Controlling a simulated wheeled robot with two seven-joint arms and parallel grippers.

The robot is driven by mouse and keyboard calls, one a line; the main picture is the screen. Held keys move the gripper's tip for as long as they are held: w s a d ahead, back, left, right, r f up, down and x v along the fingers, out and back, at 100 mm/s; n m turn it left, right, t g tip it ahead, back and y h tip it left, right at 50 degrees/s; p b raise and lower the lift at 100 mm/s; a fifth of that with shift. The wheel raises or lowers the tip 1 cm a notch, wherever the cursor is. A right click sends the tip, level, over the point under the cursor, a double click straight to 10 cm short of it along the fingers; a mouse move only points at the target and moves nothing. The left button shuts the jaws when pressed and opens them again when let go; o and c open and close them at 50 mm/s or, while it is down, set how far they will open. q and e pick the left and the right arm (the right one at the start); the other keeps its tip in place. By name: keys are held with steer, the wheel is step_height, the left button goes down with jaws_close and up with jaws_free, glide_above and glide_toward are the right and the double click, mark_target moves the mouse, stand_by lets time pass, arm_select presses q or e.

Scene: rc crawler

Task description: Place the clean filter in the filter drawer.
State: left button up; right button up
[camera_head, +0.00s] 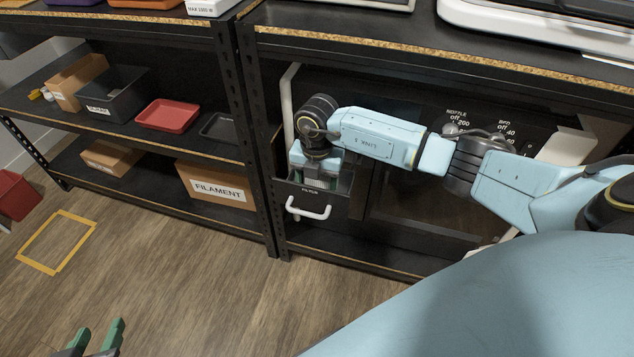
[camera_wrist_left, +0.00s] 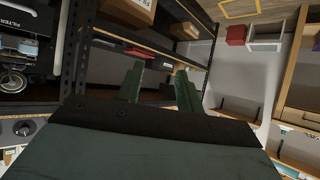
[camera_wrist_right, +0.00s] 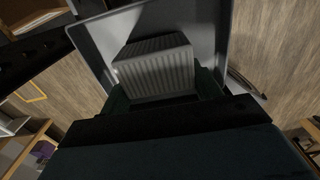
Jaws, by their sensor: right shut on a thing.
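The filter drawer (camera_head: 310,190) is pulled out at the lower left of the dark machine, with a white handle (camera_head: 308,213) on its front. My right gripper (camera_head: 318,178) points down into the open drawer. In the right wrist view, the right gripper (camera_wrist_right: 161,90) is shut on the pale grey pleated filter (camera_wrist_right: 155,65), which lies within the drawer's grey walls (camera_wrist_right: 95,38). I cannot tell whether the filter touches the drawer bottom. My left gripper (camera_head: 95,338) is open and empty over the floor, its green fingers apart in the left wrist view (camera_wrist_left: 160,85).
The shelf unit at left holds a red tray (camera_head: 168,115), a dark bin (camera_head: 112,90) and a FILAMENT box (camera_head: 215,185). A black shelf post (camera_head: 258,150) stands close left of the drawer. The wooden floor (camera_head: 180,270) in front is clear, with a yellow taped square (camera_head: 38,262).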

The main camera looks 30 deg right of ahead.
steer(key=shift+f, duration=0.15)
steer(key=o, duration=1.1)
arm_select(q)
steer(key=shift+w+d+r, duration=0.1)
steer(key=shift+r, duration=0.1)
arm_select(e)
steer(key=shift+r, duration=0.3)
step_height(320, 180, up, 7)
steer(key=p, duration=0.3)
steer(key=shift+r, duration=0.15)
step_height(320, 180, up, 3)
steer(key=shift+r+p, duration=0.1)
steer(key=shift+p, duration=0.65)
arm_select(q)
steer(key=s+a+f+g+y, duration=0.1)
steer(key=s+a+f+g, duration=0.2)
steer(key=s+f+g, duration=0.1)
steer(key=s+a+f+g+y, duration=0.1)
steer(key=s+a+f+g, duration=0.2)
steer(key=f, duration=0.4)
steer(key=shift+s+f+n+g+y, duration=0.35)
steer(key=shift+s+g, duration=0.35)
steer(key=shift+s, duration=0.7)
arm_select(e)
steer(key=shift+r, duration=0.65)
